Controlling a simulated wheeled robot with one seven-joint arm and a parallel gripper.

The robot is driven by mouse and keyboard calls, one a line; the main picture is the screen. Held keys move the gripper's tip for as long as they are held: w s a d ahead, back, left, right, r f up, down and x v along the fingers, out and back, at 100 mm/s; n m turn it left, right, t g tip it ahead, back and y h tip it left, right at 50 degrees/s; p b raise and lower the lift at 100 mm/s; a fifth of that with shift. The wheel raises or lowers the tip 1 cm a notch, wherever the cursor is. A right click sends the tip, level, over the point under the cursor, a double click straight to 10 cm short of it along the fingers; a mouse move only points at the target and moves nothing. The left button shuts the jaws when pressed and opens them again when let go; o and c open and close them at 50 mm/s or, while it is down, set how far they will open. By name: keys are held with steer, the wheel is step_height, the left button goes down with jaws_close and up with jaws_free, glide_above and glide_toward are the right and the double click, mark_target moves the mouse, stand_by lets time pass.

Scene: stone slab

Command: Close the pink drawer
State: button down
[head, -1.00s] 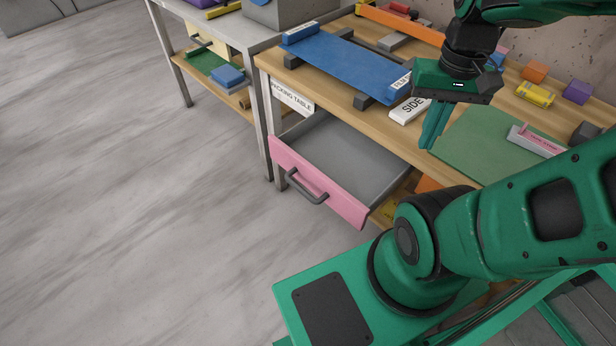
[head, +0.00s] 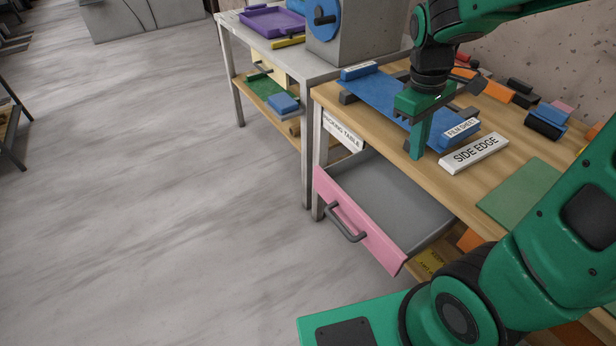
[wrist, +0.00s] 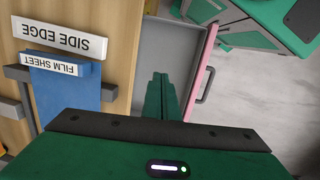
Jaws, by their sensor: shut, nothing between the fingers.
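The pink drawer (head: 361,224) stands open under the wooden packing table, its pink front with a dark grey handle (head: 345,224) facing the floor on the left. Its grey inside (head: 392,200) looks empty. In the wrist view the pink front (wrist: 204,68) and the handle (wrist: 206,86) lie just right of the fingers. My gripper (head: 416,152) is shut and empty, pointing down above the table's front edge by the open drawer. In the wrist view its closed fingers (wrist: 161,92) appear over the drawer's inside. They do not appear to touch the drawer.
On the tabletop (head: 384,132) lie a blue film sheet (head: 385,97), a white SIDE EDGE block (head: 474,152) and a green mat (head: 520,194). A grey table (head: 270,38) with a purple tray (head: 272,20) stands behind. The floor (head: 150,200) to the left is clear.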

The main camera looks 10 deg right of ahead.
steer(key=w+a+f+n+t+h, duration=0.1)
steer(key=w+a+f+n, duration=0.4)
steer(key=a, duration=0.4)
steer(key=w+a+f+n+h, duration=0.1)
steer(key=w+a+f+n, duration=0.25)
steer(key=a+n, duration=0.5)
steer(key=w+a+f+n+t+h, duration=0.1)
steer(key=w+a+f+n, duration=0.4)
steer(key=a, duration=0.6)
steer(key=w+d+f, duration=0.3)
steer(key=d+f, duration=0.4)
steer(key=shift+d+f+m, duration=0.35)
steer(key=shift+m, duration=0.1)
steer(key=shift+w, duration=0.1)
